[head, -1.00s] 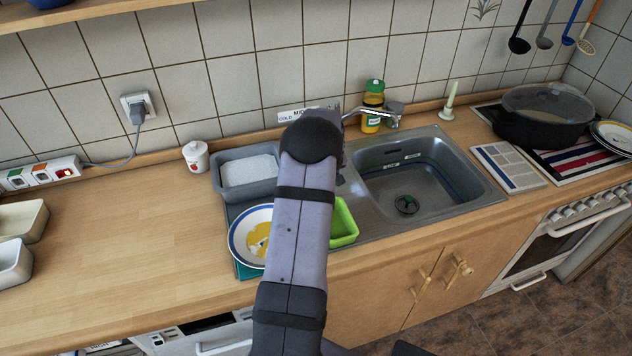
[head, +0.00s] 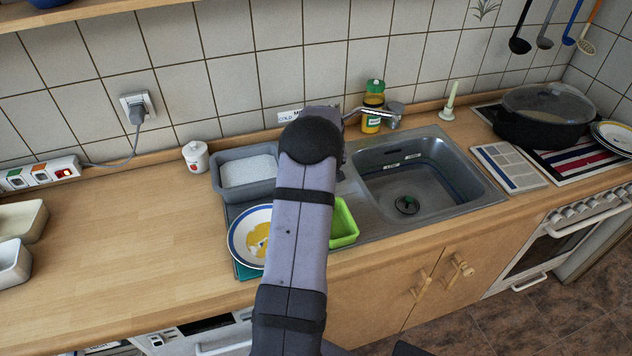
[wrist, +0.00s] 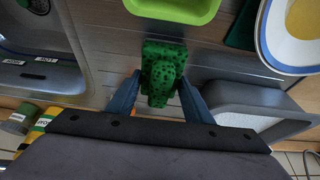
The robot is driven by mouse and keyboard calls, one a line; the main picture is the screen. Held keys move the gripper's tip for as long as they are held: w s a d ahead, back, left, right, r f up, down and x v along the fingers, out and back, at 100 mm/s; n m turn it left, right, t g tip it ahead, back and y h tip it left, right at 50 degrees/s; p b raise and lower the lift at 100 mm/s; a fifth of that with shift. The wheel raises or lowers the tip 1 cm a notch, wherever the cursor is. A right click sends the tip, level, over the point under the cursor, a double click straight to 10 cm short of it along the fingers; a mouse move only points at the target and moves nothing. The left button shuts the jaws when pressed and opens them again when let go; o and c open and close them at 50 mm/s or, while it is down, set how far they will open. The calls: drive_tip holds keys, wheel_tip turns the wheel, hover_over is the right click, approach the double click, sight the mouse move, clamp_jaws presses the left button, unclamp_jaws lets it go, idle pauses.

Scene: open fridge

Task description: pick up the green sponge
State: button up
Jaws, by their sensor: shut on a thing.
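The green sponge (wrist: 163,72), dark green and speckled, is in the middle of the wrist view, between the two blue fingers of my gripper (wrist: 158,92). My gripper is shut on it. The sponge is over the grey metal drainboard; I cannot tell whether it touches it. In the head view, my arm hides both the sponge and the fingers.
A bright green tub (head: 344,225) stands near the counter's front edge. A plate (head: 236,246) and a grey basin (head: 230,187) are left of my arm. The sink (head: 430,192), tap (head: 385,117) and yellow bottle (head: 372,112) are right. The left counter is mostly clear.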

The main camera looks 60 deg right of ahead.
wheel_tip(320, 180, up, 9)
drive_tip(key=shift+f+b, duration=0.15)
drive_tip(key=shift+b, duration=1.1)
